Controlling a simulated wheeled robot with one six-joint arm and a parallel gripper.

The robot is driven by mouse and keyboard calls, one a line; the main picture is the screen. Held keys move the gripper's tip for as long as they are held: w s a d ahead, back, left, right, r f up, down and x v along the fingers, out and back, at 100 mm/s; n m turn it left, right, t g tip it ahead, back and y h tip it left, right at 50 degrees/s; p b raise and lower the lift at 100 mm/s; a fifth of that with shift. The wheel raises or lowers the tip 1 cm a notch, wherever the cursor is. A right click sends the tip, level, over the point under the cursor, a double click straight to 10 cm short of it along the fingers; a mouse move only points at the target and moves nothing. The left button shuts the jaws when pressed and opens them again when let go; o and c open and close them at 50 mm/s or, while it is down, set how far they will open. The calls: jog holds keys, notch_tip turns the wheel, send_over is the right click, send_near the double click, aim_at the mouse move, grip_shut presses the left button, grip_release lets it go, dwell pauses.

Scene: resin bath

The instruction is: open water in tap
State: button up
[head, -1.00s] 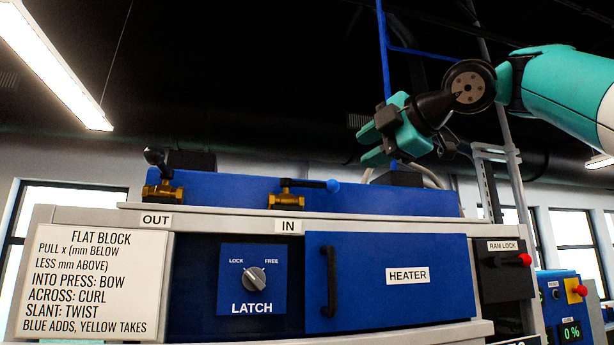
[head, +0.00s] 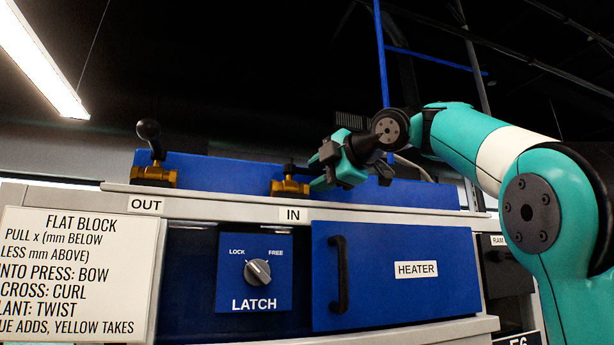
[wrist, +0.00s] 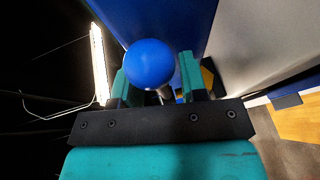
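The water in tap (head: 288,187) is a brass valve above the IN label (head: 292,214), with a dark lever pointing right. Its blue ball knob (wrist: 151,64) shows in the wrist view between my two fingers; in the head view my gripper hides it. My gripper (head: 324,167) is at the lever's right end. Its fingers are apart, one on each side of the knob, with a gap around the thin lever. I cannot tell whether either finger touches it.
A second brass tap (head: 154,176) with a raised black knob stands at left above the OUT label (head: 146,205). Below are the LATCH dial (head: 257,272) and the blue HEATER door (head: 400,290) with a black handle (head: 339,275). The space above the taps is clear.

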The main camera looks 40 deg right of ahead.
jog(key=shift+a, duration=0.2)
jog(key=shift+c, duration=1)
jog(key=shift+a, duration=0.1)
grip_shut()
